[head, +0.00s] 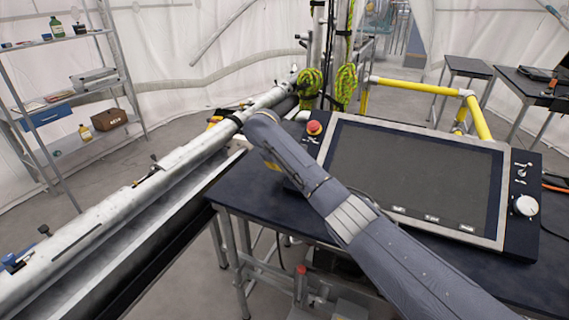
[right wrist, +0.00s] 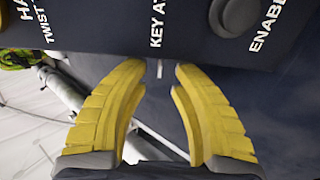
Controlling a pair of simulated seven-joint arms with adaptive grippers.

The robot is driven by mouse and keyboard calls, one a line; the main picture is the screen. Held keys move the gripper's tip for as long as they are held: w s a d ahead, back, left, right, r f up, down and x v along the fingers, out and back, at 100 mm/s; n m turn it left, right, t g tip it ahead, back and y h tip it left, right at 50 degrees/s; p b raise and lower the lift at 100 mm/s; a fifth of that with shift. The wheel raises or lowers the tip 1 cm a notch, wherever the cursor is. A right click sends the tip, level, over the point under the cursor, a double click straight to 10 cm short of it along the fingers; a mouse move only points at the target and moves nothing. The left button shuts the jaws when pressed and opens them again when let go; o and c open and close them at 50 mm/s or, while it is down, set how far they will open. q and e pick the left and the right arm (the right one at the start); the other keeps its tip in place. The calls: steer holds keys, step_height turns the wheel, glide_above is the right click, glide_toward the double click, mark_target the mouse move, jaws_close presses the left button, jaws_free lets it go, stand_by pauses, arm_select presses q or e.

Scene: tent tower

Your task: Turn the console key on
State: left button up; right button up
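The console (head: 415,170) is a dark panel with a large grey screen on a dark table. In the right wrist view its edge (right wrist: 110,25) fills the top, with white labels, partly cut off, reading "KEY A", "ENABLE" and "TWIST". My right gripper (right wrist: 158,68) has two yellow fingers, open and apart, with nothing seen gripped; the fingertips are just below the "KEY A" label. In the head view my right arm reaches over the console's left front, and its gripper is hidden. My left gripper is not in view.
A red button (head: 314,127) is at the console's upper left. A white round knob (head: 525,205) and small switches are on its right. A long metal tube (head: 150,190) lies along the left. Yellow rails (head: 420,86) stand behind; a shelf (head: 60,95) is at far left.

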steer(key=shift+x, duration=0.9)
steer(key=shift+r, duration=0.1)
jaws_close()
